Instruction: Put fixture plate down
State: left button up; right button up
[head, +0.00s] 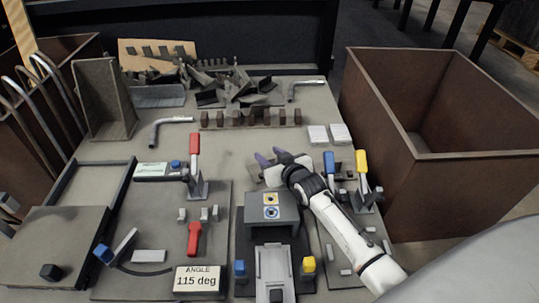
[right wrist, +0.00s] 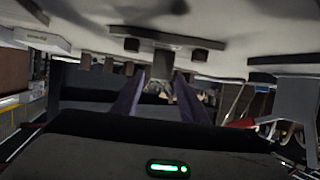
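No single piece is clearly marked as the fixture plate. Candidates in the head view are the plate with a row of brown blocks (head: 250,118) at mid-table and the dark clamp plate (head: 212,225) left of centre; both lie on the table. My right gripper (head: 272,157) is over the middle of the table, its purple fingers apart, short of the brown blocks. In the right wrist view the fingers (right wrist: 158,82) also stand apart, with a grey block behind the gap; I see nothing clamped between them. My left gripper is not in view.
A large brown bin (head: 440,175) stands at the right. A pile of dark metal parts (head: 235,85) lies at the back. Red-handled clamp (head: 195,165) and yellow-handled clamp (head: 362,175) stand up on either side of my right gripper. An angle sign (head: 198,280) lies at the front.

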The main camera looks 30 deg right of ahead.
jog(key=shift+r, duration=0.55)
pick_arm(q)
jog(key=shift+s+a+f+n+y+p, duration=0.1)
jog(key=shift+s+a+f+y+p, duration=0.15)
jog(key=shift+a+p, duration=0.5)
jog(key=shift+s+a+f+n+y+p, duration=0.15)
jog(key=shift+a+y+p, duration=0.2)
jog(key=shift+p, duration=0.8)
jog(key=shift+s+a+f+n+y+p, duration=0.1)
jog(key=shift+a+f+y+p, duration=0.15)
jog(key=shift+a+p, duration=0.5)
pick_arm(e)
jog(key=v, duration=1.2)
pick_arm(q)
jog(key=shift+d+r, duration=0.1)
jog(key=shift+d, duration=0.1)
